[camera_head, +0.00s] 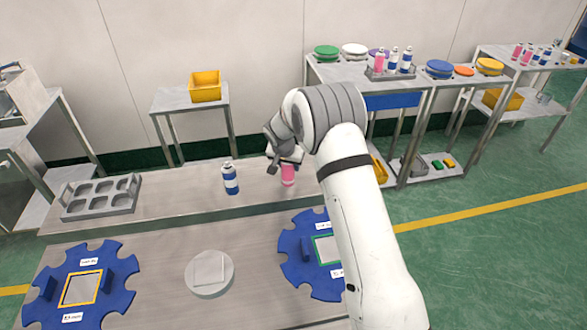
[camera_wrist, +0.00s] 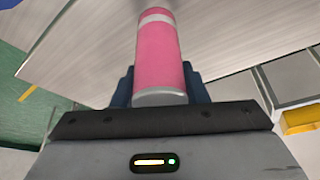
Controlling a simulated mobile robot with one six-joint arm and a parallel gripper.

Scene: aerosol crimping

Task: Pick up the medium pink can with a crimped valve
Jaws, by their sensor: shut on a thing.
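A pink can (camera_head: 288,176) with a white band is at my gripper (camera_head: 287,160), over the back ledge of the workbench. In the wrist view the pink can (camera_wrist: 158,55) lies between the two dark fingers of my gripper (camera_wrist: 160,85), which is shut on it.
A blue and white can (camera_head: 231,179) stands to the left on the ledge. A grey rack with holes (camera_head: 102,197) is farther left. Blue star wheels (camera_head: 115,290) and a round grey disc (camera_head: 209,274) are in front. A table behind holds a tray of cans (camera_head: 391,76).

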